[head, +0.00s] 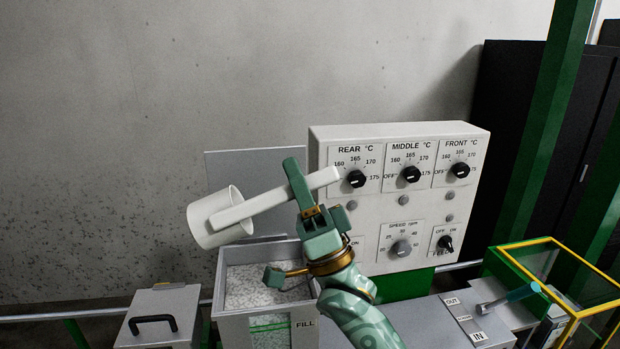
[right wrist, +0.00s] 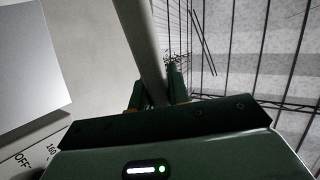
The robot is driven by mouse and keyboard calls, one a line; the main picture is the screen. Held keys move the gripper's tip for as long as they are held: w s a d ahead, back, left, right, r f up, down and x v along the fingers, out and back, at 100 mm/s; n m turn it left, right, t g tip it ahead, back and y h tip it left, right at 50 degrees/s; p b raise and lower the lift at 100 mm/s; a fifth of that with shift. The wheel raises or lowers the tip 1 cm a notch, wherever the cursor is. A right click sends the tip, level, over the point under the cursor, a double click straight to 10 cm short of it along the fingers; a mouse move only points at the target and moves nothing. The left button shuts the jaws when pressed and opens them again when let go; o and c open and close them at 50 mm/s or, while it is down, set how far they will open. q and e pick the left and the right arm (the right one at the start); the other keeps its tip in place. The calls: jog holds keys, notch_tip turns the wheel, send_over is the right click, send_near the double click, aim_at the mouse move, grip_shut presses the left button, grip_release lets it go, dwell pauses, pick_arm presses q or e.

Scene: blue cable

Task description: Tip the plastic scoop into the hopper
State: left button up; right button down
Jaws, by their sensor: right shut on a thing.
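The white plastic scoop (head: 222,216) is in the air in the head view, its cup at the left and tilted on its side. My right gripper (head: 297,186) is shut on its long pale handle (head: 262,202); the handle also shows between the fingers in the right wrist view (right wrist: 146,55). Whether the cup holds anything is hidden. The hopper (head: 264,328) is a grey open-topped box marked FILL, with speckled whitish pellets (head: 250,283) inside. The cup is above its rear left part, apart from it. My left gripper is not in view.
A control panel (head: 400,138) with several black knobs stands right behind the gripper. A grey upright plate (head: 225,165) is behind the scoop. A box with a black handle (head: 152,323) is left of the hopper. A yellow-edged guard (head: 545,243) is at the right.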

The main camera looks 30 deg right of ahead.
jog(key=a+r+n+g+y+p, duration=0.1)
jog(key=a+n+g+y+p, duration=0.1)
jog(key=n+g+p, duration=0.1)
jog(key=w+a+r+n+g+y+p, duration=0.1)
jog(key=a+r+n+g+y+p, duration=0.1)
jog(key=n+g+p, duration=0.1)
jog(key=a+r+n+g+y+p, duration=0.2)
jog(key=n+g+p, duration=0.1)
jog(key=n, duration=0.1)
jog(key=shift+w+a+r+n+g+y+p, duration=0.2)
jog(key=shift+w+r+n+g+y+p, duration=0.1)
jog(key=shift+w+n+y+p, duration=0.1)
jog(key=w+a+r+n+g+h+p, duration=0.2)
jog(key=a+g+p, duration=0.4)
jog(key=p, duration=0.3)
notch_tip(320, 180, up, 2)
jog(key=a+n+h, duration=0.1)
jog(key=n, duration=0.1)
jog(key=shift+a+n, duration=0.3)
jog(key=shift+n, duration=0.1)
jog(key=shift+w, duration=0.15)
